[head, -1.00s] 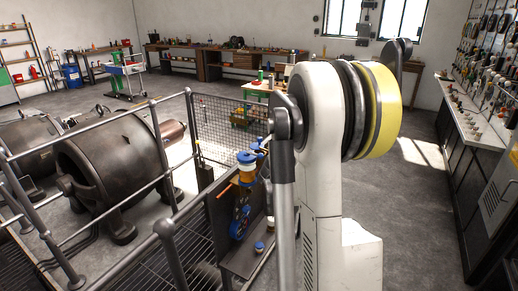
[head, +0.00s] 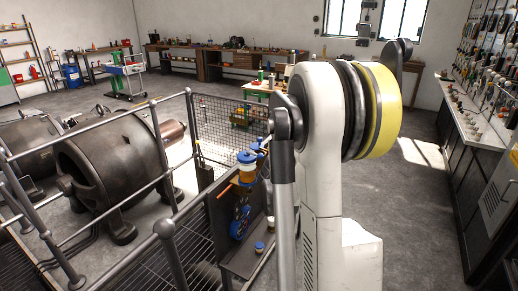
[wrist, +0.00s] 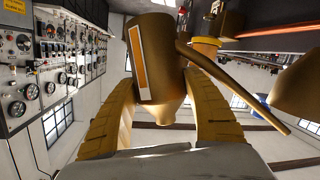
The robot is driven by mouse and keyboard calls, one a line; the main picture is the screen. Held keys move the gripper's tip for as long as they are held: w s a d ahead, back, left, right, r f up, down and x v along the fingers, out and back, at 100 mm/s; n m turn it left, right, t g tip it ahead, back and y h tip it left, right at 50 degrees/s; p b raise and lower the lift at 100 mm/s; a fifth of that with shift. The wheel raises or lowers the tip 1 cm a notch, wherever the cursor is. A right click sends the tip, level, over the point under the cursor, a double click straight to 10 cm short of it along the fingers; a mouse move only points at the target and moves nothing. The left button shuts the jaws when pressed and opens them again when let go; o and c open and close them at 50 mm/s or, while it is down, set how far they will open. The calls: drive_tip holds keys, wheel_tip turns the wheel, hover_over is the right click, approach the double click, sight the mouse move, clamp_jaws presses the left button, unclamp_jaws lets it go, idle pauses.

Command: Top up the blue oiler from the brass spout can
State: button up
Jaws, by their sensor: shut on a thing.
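The brass spout can (wrist: 157,60) fills the middle of the wrist view, with a long amber sight strip on its side and a thin spout running down to the right. My gripper (wrist: 165,115) is shut on it, one yellow-brown finger on each side. In the head view my gripper and the can are mostly hidden behind my arm. An amber-bodied oiler with a blue cap (head: 247,158) stands at the dark panel by the railing, left of my arm. I cannot tell for sure that it is the blue oiler. No pouring stream shows.
A small blue-lidded jar (head: 259,248) sits on the low shelf below the panel. A metal railing (head: 165,228) and large dynamos (head: 115,165) are to the left. A control bench (head: 470,115) lines the right side. Open floor lies beyond my arm.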

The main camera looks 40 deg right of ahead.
drive_tip(key=shift+r, duration=0.15)
drive_tip(key=shift+r+n, duration=0.3)
drive_tip(key=shift+r, duration=0.05)
drive_tip(key=shift+r+h, duration=0.2)
drive_tip(key=shift+h, duration=0.1)
idle(1.5)
drive_tip(key=shift+r+n, duration=0.3)
drive_tip(key=shift+r+b, duration=0.1)
drive_tip(key=shift+b, duration=0.2)
idle(1.4)
drive_tip(key=shift+r+n+h, duration=0.3)
drive_tip(key=shift+r, duration=0.05)
drive_tip(key=shift+r, duration=0.1)
idle(1.4)
